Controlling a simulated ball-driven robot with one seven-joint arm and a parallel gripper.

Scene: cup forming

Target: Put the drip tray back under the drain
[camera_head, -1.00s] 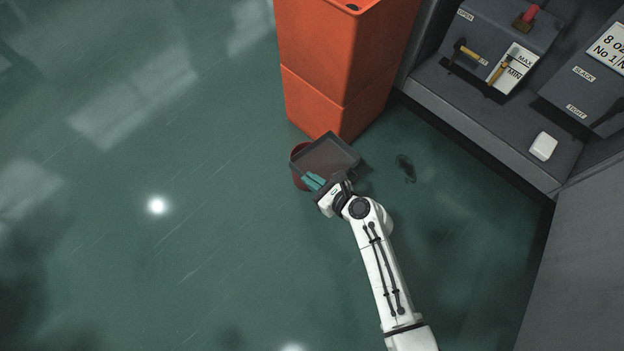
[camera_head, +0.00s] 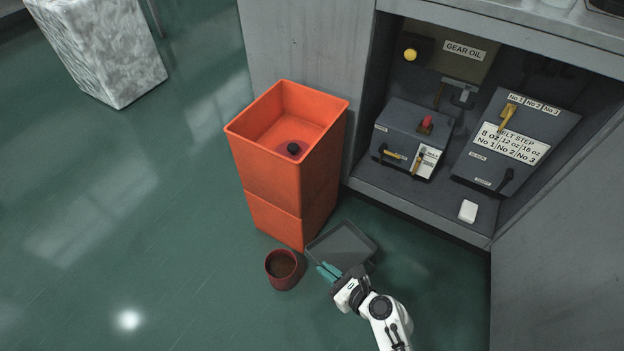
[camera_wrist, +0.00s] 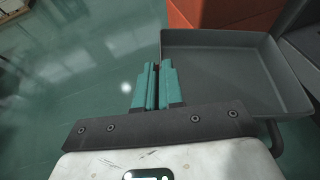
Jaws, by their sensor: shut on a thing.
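The drip tray (camera_head: 343,246) is a shallow, dark grey rectangular pan, right of the red bucket and by the foot of the orange bin. My gripper (camera_head: 327,271) is at its near left side, with teal fingers shut on the tray's edge. In the wrist view the fingers (camera_wrist: 153,78) are close together at the left wall of the tray (camera_wrist: 225,80), which looks empty and roughly level. A small tap (camera_head: 461,90) shows below the GEAR OIL label in the cabinet; I cannot tell whether it is the drain.
The orange bin (camera_head: 270,190) stands left of the cabinet, with a dark knob inside. The red bucket (camera_head: 283,268) holds something brown. The cabinet ledge (camera_head: 415,205) carries grey control boxes and a white block (camera_head: 468,211). Open green floor lies left.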

